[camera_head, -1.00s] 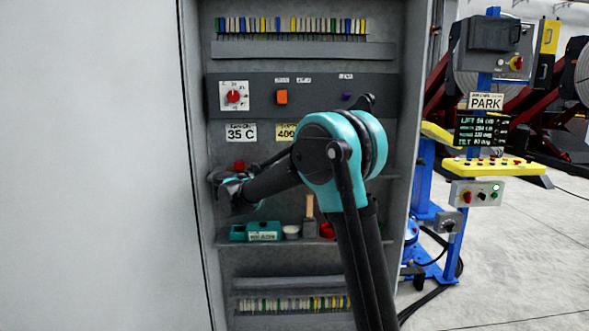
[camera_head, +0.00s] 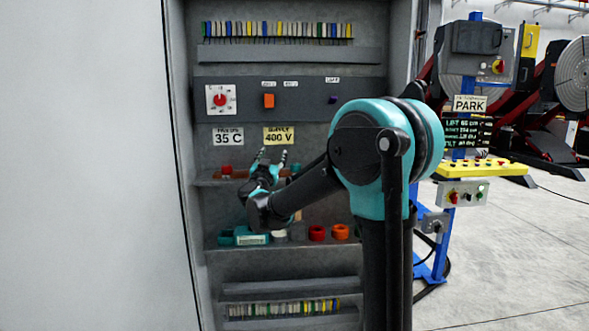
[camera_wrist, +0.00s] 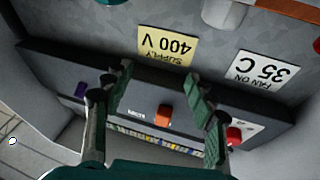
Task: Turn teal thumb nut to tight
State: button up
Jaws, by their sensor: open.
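A small teal piece (camera_wrist: 110,2) is cut off by the top edge of the wrist view, and a teal spot (camera_head: 296,168) shows on the upper shelf just right of my gripper in the head view. It may be the thumb nut, but its shape and setting cannot be made out. My gripper (camera_head: 273,155) is open and empty, fingers pointing up in front of the upper shelf and below the yellow 400 V label. In the wrist view my gripper (camera_wrist: 155,75) has its fingers spread wide with nothing between them.
The cabinet has a control strip with a red dial (camera_head: 220,99) and an orange switch (camera_head: 269,101). A red knob (camera_head: 226,170) sits on the upper shelf. The lower shelf holds a teal box (camera_head: 250,238), a red ring (camera_head: 317,232) and an orange ring (camera_head: 340,231).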

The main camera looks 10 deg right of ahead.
jog(key=s+a+f+n+g+y, duration=0.1)
jog(key=s+f+n+g+y, duration=0.3)
jog(key=s+f+n+y, duration=0.55)
jog(key=s+d+f+m+g, duration=0.1)
jog(key=s+d+f+g, duration=0.35)
jog(key=s+f, duration=0.65)
jog(key=s+d+f+m+g, duration=0.2)
jog(key=s+d+f+g, duration=0.25)
jog(key=s+f, duration=0.65)
jog(key=w+r+n+t+y, duration=0.2)
jog(key=w+r+t+y, duration=0.15)
jog(key=w+r, duration=0.8)
jog(key=w+d+r+t, duration=0.65)
jog(key=w+r, duration=0.45)
jog(key=r, duration=0.3)
jog(key=shift+g, duration=0.4)
jog(key=x, duration=1.6)
jog(key=shift+w+d+f, duration=0.2)
jog(key=shift+w+d, duration=0.15)
